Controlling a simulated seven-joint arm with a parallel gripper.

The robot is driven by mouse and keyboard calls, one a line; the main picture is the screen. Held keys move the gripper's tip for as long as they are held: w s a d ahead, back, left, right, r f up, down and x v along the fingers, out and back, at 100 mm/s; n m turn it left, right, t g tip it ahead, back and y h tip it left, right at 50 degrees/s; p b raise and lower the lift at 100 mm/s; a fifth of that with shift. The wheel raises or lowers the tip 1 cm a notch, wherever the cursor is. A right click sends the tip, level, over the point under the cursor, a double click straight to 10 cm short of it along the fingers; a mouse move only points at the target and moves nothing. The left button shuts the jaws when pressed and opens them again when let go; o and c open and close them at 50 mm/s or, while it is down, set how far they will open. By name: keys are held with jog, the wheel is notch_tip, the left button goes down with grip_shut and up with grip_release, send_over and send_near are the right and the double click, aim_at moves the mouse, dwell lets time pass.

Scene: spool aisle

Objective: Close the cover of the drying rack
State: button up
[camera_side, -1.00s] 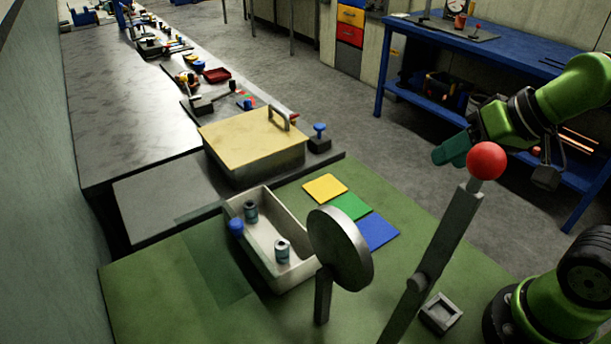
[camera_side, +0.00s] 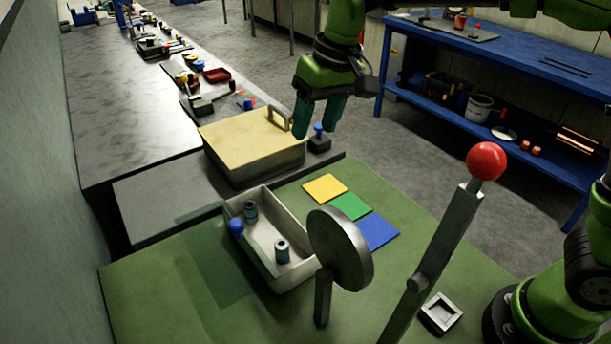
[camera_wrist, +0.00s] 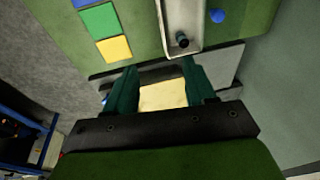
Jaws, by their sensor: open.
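A dark box with a pale yellow cover (camera_side: 245,138), which I take to be the drying rack, stands on the grey bench beyond the green mat. The cover looks flat on top of the box, with a grey handle (camera_side: 278,117) near its right edge. My gripper (camera_side: 318,118) is open and empty, fingers pointing down, and appears close to the handle's right side; whether it touches cannot be told. In the wrist view the yellow cover (camera_wrist: 163,96) shows between the two fingers (camera_wrist: 162,88), partly hidden by the gripper body.
A grey disc on a post (camera_side: 340,250) and a red-balled lever (camera_side: 486,161) rise in front.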

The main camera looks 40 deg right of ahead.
jog(key=w+a+f+h, duration=0.1)
jog(key=w+a+f, duration=0.1)
jog(key=w+a, duration=0.3)
jog(key=g, duration=0.2)
send_near(235, 222)
jog(key=shift+h, duration=0.3)
jog(key=f, duration=0.9)
jog(key=shift+a, duration=0.25)
jog(key=shift+c, duration=0.3)
grip_shut()
jog(key=shift+d, duration=0.1)
